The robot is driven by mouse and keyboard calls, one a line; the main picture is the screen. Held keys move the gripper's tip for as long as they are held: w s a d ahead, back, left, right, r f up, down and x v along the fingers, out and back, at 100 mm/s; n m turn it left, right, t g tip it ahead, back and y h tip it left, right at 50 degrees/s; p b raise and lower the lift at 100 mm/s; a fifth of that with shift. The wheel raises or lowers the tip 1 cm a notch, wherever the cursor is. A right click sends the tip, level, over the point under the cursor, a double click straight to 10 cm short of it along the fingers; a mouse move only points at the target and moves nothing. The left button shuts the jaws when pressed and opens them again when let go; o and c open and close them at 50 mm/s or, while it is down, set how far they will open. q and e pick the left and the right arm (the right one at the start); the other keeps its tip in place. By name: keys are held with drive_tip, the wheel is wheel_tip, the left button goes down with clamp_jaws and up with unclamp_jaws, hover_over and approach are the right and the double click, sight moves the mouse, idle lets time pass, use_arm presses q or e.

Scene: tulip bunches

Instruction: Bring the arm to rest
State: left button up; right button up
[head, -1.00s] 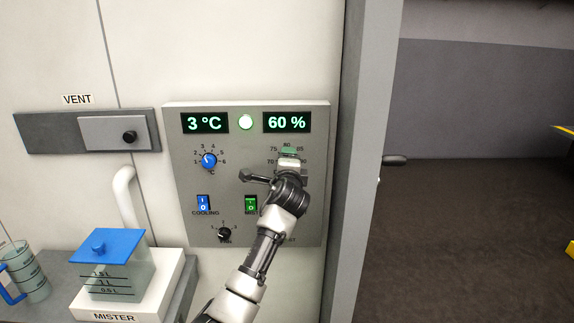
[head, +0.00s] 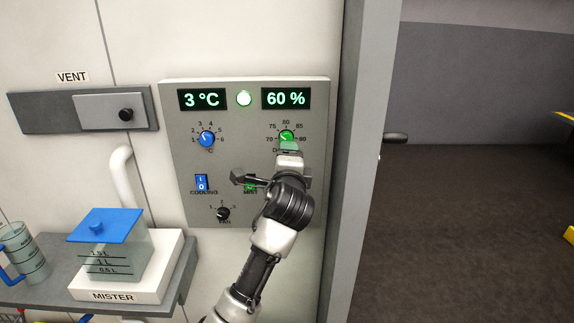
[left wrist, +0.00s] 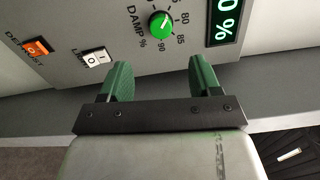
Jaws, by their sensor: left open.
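My left gripper (head: 289,151) is in front of the grey control panel (head: 240,135), just below the green damp dial (head: 286,136). In the left wrist view its two green fingers (left wrist: 160,78) stand apart with nothing between them. The green dial (left wrist: 161,25) shows beyond the fingers, apart from them. My right gripper is not in view.
The displays read 3 °C and 60 %. A blue-lidded tank (head: 112,247) stands on the white mister base (head: 150,288) at lower left, beside a measuring jug (head: 25,255). A door handle (head: 396,138) sticks out right of the panel. Floor is open at right.

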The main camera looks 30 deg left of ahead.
use_arm(q)
drive_tip(key=shift+s, duration=0.1)
idle(0.4)
drive_tip(key=s+d+f+n+g+h, duration=0.1)
drive_tip(key=d+f+g+h, duration=0.15)
drive_tip(key=f, duration=1.55)
drive_tip(key=s+d+f+g+h, duration=0.2)
drive_tip(key=f+g+h, duration=0.1)
drive_tip(key=f, duration=1.5)
drive_tip(key=s+d+f+n+g+h, duration=0.1)
drive_tip(key=s+f+n+g, duration=0.1)
drive_tip(key=s+f, duration=0.65)
drive_tip(key=s+f+n+g+h, duration=0.15)
drive_tip(key=s+f, duration=0.45)
drive_tip(key=f, duration=0.6)
drive_tip(key=s+f+n+g, duration=0.2)
drive_tip(key=s+f, duration=0.3)
drive_tip(key=s, duration=0.7)
drive_tip(key=s+f+n+g, duration=0.2)
drive_tip(key=s+f, duration=0.3)
drive_tip(key=s, duration=0.7)
drive_tip(key=s+d+f+n+g, duration=0.1)
drive_tip(key=s+f, duration=0.4)
drive_tip(key=s, duration=0.7)
drive_tip(key=shift+s+n+g+h, duration=0.25)
drive_tip(key=shift+n+g+h, duration=0.15)
drive_tip(key=shift+n, duration=0.35)
drive_tip(key=shift+w, duration=0.1)
